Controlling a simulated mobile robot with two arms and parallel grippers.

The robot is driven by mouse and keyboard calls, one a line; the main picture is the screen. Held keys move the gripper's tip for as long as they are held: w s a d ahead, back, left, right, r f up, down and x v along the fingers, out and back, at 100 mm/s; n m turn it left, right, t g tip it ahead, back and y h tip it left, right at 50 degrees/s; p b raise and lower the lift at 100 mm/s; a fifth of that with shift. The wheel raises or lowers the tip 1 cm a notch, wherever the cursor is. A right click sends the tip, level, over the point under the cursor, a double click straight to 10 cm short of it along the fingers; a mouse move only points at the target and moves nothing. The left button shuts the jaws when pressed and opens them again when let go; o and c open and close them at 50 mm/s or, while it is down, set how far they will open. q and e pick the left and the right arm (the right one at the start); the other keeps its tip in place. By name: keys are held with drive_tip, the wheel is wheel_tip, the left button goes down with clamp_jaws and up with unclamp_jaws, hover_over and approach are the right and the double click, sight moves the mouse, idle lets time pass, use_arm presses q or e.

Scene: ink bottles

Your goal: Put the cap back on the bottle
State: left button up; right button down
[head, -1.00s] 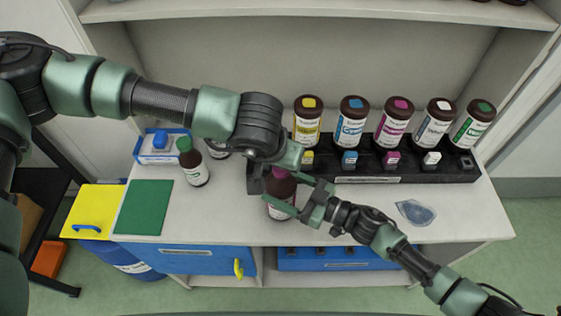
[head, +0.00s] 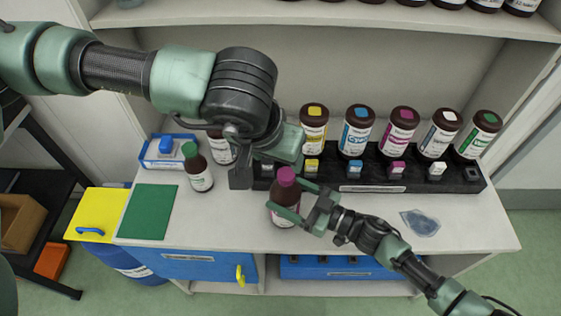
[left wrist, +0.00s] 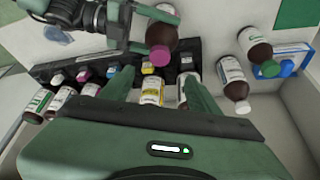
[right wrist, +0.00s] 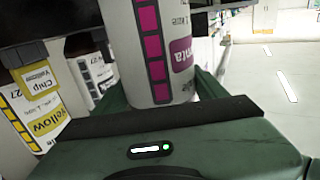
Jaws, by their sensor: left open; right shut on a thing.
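The magenta-labelled brown bottle (head: 284,208) is at the front middle of the white table, and its magenta cap (head: 287,175) sits on its neck. Whether the cap is fully seated I cannot tell. My right gripper (head: 294,201) is shut around the bottle's body from the right; the magenta label (right wrist: 155,50) fills the space between its fingers in the right wrist view. My left gripper (head: 265,168) is open and empty, behind and above the cap, apart from it. In the left wrist view the cap (left wrist: 160,55) lies beyond the open fingers.
A black rack (head: 395,178) with several coloured ink bottles stands behind and to the right. A green-capped bottle (head: 198,174), a blue-and-white box (head: 168,152) and a green mat (head: 147,210) are at left. A clear blue patch (head: 420,222) lies at right.

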use_arm(q)
drive_tip(key=shift+s+r, duration=0.25)
drive_tip(key=shift+r, duration=0.3)
use_arm(e)
drive_tip(key=shift+c, duration=0.3)
unclamp_jaws()
use_arm(q)
drive_tip(key=shift+f+b, duration=1)
drive_tip(key=shift+f, duration=0.05)
use_arm(e)
drive_tip(key=v, duration=0.7)
drive_tip(key=shift+d, duration=0.35)
drive_tip(key=shift+s+f, duration=0.1)
